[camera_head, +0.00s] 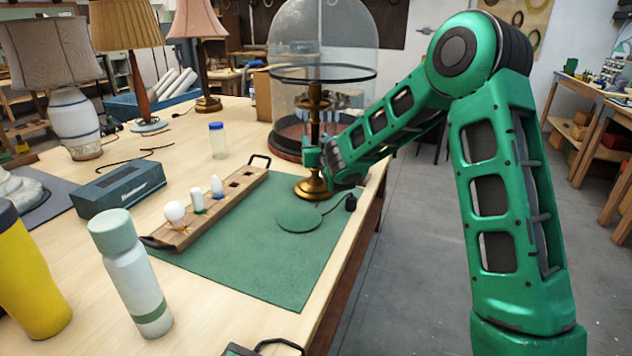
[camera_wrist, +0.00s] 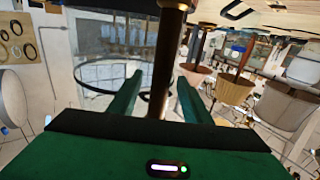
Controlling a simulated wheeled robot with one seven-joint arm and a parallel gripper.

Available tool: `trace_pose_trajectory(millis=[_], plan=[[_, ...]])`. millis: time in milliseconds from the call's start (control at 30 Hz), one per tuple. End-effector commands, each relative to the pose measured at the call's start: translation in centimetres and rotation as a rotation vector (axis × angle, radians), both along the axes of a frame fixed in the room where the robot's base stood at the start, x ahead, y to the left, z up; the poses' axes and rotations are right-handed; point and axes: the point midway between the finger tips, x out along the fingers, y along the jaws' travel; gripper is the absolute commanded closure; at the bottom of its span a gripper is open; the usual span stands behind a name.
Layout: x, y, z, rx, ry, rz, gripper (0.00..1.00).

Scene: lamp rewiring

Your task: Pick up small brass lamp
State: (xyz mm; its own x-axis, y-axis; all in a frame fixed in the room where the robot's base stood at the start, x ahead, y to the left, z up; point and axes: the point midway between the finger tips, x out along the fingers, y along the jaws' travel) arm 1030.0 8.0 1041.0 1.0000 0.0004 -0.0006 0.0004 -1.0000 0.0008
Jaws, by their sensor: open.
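The small brass lamp (camera_head: 312,187) stands upright at the far right corner of the green mat, with a round brass base and a thin stem. A cord with a dark plug (camera_head: 351,202) lies to the right of the base. My gripper (camera_head: 320,160) is at the lower stem, just above the base. In the wrist view the picture is upside down, and the brass stem (camera_wrist: 168,60) runs between the two open fingers of my gripper (camera_wrist: 158,95). A gap shows on each side, so the fingers do not appear closed on it.
A glass dome (camera_head: 322,45) on a dark red base stands close behind the lamp. A wooden bulb rack (camera_head: 228,200) with bulbs lies left on the green mat (camera_head: 255,265). A flat green disc (camera_head: 298,218) lies in front of the lamp. Shaded lamps stand far left.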

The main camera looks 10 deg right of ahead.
Motion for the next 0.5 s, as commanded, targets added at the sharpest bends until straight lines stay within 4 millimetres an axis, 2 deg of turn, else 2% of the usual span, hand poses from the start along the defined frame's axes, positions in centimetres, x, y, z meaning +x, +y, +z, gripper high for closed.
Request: trace_pose_trajectory(millis=[67, 267, 500], plan=[[-0.02, 0.00, 0.00, 0.000, 0.000, 0.000, 0.56], [-0.03, -0.01, 0.01, 0.000, 0.000, 0.000, 1.00], [-0.04, -0.02, 0.01, 0.000, 0.000, 0.000, 1.00]])
